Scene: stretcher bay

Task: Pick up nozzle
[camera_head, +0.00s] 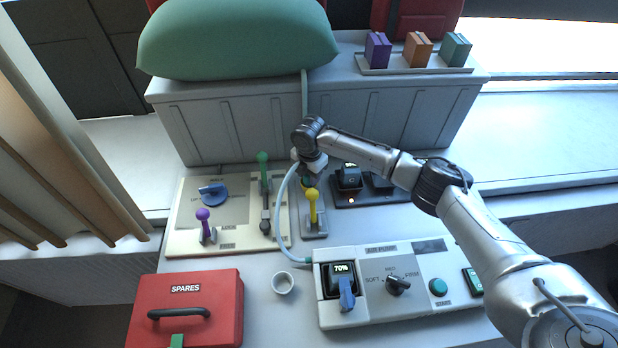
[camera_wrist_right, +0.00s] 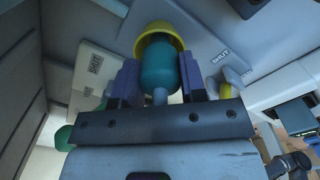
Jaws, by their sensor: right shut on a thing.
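My right gripper (camera_head: 309,172) hangs over the back of the counter, just behind the yellow-knobbed lever (camera_head: 312,200). In the right wrist view its two dark fingers (camera_wrist_right: 159,80) are shut on the teal nozzle (camera_wrist_right: 160,68), one on each side. A yellow rounded rim surrounds the nozzle's far end; I cannot tell if it is part of the nozzle. In the head view the arm mostly hides the nozzle. A pale hose (camera_head: 281,215) curves from beside the gripper down to the air pump (camera_head: 385,285). My left gripper is not in view.
Levers with green (camera_head: 263,160) and purple (camera_head: 203,215) knobs stand to the left. A dark device (camera_head: 349,178) is close on the right. A white cup (camera_head: 283,283) and a red spares case (camera_head: 187,310) are in front. A green pillow (camera_head: 235,40) lies behind.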

